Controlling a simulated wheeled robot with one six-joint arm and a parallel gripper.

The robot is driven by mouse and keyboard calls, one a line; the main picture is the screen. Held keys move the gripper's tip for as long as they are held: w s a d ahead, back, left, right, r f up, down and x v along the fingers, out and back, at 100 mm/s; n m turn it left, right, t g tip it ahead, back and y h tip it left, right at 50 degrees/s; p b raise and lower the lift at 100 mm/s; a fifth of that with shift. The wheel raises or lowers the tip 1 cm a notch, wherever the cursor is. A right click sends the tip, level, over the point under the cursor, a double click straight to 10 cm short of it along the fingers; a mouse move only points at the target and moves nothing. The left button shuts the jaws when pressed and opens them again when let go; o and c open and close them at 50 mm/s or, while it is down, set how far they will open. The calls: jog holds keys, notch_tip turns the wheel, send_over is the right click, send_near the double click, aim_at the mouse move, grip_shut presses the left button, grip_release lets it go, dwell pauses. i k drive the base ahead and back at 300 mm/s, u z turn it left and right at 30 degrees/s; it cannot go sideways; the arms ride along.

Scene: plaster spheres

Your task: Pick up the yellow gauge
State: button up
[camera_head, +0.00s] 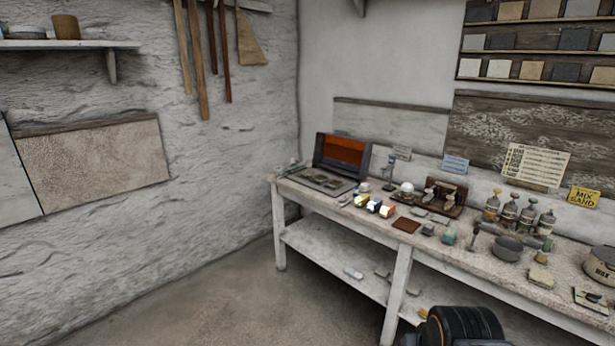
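A small block with yellow and white faces (362,200) sits on the workbench (340,208), left of the middle. It looks like the yellow gauge, but it is too small to be sure. A similar block with blue and white (375,205) and one with orange-red and white (387,211) stand in a row to its right. My gripper's fingers do not show. A black ribbed part of my own arm shows at the bottom edge, well in front of the bench and apart from the blocks.
An open case (343,157) stands behind the blocks. A brown pad (406,225) lies to their right. A wooden stand (443,195), several bottles (509,210), a grey bowl (507,248) and a tin (600,264) fill the right side. Open floor (225,290) lies left of the bench.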

aim_at(363, 200)
jog(key=u, duration=0.3)
jog(key=i, duration=0.45)
jog(key=u, duration=0.65)
jog(key=i, duration=2.25)
jog(key=z, duration=1.2)
jog(key=i, duration=0.4)
jog(key=z, duration=0.15)
